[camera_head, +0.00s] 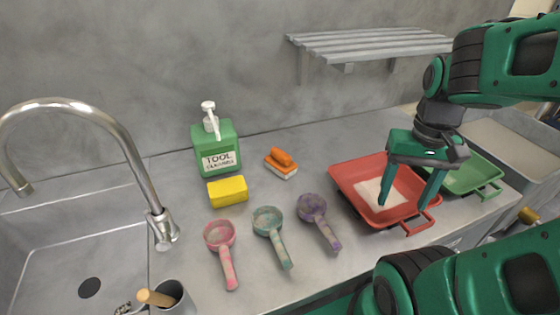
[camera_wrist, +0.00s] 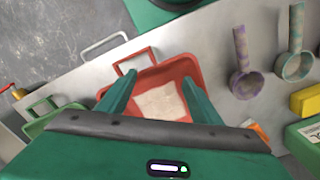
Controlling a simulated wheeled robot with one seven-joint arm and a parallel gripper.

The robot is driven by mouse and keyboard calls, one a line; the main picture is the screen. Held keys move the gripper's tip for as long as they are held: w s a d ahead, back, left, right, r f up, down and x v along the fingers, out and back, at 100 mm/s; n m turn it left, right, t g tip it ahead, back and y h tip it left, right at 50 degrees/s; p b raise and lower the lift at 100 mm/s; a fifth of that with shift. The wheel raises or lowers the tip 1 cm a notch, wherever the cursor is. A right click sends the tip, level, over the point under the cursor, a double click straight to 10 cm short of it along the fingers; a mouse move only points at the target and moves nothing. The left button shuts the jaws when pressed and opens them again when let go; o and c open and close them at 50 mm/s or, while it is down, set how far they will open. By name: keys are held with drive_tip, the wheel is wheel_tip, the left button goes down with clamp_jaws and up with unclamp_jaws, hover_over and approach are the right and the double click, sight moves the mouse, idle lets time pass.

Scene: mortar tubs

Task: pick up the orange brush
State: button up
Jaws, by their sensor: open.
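The orange brush (camera_head: 281,162) lies on the grey counter, right of the green soap bottle and left of the red tub, with an orange handle on top and pale bristles below. In the wrist view only a small orange part of the brush (camera_wrist: 258,129) shows at the edge of my gripper's body. My gripper (camera_head: 408,207) is open and empty, pointing down over the red tub (camera_head: 345,179), to the right of the brush. In the wrist view its two fingers (camera_wrist: 158,88) stand apart over the tub, which holds a pale patch.
A green bottle (camera_head: 217,147), a yellow sponge (camera_head: 228,190) and pink (camera_head: 221,236), teal (camera_head: 269,225) and purple (camera_head: 313,209) scoops stand near the brush. A green tub (camera_head: 470,180) is at right, a sink (camera_head: 90,255) at left, a slatted shelf (camera_head: 365,43) above.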

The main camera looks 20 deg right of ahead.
drive_tip(key=o, duration=0.5)
drive_tip(key=shift+s+r, duration=0.15)
drive_tip(key=shift+s, duration=0.1)
drive_tip(key=shift+o, duration=1.3)
drive_tip(key=w+a+n+t, duration=0.2)
drive_tip(key=w+a+n, duration=0.1)
drive_tip(key=w, duration=0.6)
drive_tip(key=shift+a+r+h, duration=0.35)
drive_tip(key=shift+r+h, duration=0.05)
drive_tip(key=shift+r, duration=0.05)
wheel_tip(320, 180, up, 3)
drive_tip(key=m+g, duration=0.1)
drive_tip(key=m, duration=0.7)
hover_over(281, 152)
drive_tip(key=shift+s+d+f+y, duration=0.15)
drive_tip(key=shift+s+f+y, duration=0.05)
drive_tip(key=shift+s+y, duration=0.2)
drive_tip(key=shift+w+a+m+g, duration=0.35)
drive_tip(key=shift+w+m, duration=0.2)
drive_tip(key=shift+m, duration=0.35)
drive_tip(key=shift+f, duration=0.5)
drive_tip(key=shift+d+f, duration=0.2)
drive_tip(key=shift+f, duration=4.75)
